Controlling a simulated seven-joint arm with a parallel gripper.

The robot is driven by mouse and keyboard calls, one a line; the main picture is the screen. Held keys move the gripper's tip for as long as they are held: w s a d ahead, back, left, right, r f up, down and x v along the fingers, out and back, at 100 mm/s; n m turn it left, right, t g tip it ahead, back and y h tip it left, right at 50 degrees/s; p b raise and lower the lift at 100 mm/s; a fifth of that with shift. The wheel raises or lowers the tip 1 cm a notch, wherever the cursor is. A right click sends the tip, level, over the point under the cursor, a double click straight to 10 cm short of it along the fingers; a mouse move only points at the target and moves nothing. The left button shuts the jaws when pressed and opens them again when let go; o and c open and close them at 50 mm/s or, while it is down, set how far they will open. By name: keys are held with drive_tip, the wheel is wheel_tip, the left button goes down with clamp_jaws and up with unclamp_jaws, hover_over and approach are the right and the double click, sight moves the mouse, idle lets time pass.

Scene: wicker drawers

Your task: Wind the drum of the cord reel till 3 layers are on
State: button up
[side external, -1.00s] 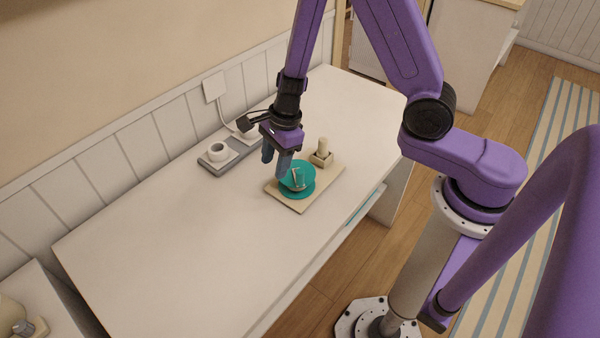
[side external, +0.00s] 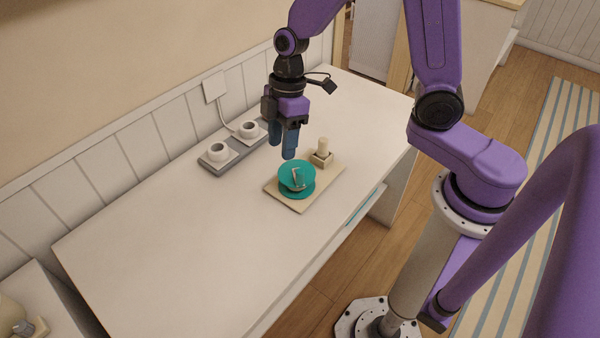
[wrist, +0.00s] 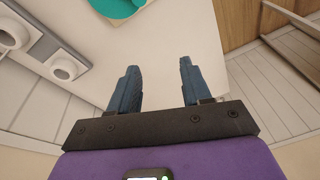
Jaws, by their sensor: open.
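The cord reel's teal drum (side external: 297,179) sits on a pale wooden base (side external: 295,205) on the white desk, with a small crank-like handle (side external: 298,179) on its top. A pale post on a block (side external: 322,153) stands at the far end of the base. In the wrist view, part of the teal drum (wrist: 118,6) shows at the top edge. My gripper (side external: 283,152) is open and empty, above and behind the drum, apart from it. Its blue fingers (wrist: 156,68) are spread in the wrist view. The cord layers on the drum cannot be made out.
A grey strip (side external: 233,150) with two white round-topped units lies along the wall, left of my gripper; a cable runs up to a wall plate (side external: 214,87). The near left of the desk (side external: 170,240) is clear.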

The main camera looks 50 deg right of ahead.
sight(300, 171)
drive_tip(key=s+d+r+n+h, duration=0.1)
drive_tip(key=d+r+n+h, duration=0.3)
drive_tip(key=n, duration=1.3)
drive_tip(key=shift+y, duration=0.8)
drive_tip(key=f, duration=1.7)
drive_tip(key=shift+d+f, duration=0.15)
drive_tip(key=shift+d, duration=0.1)
clamp_jaws()
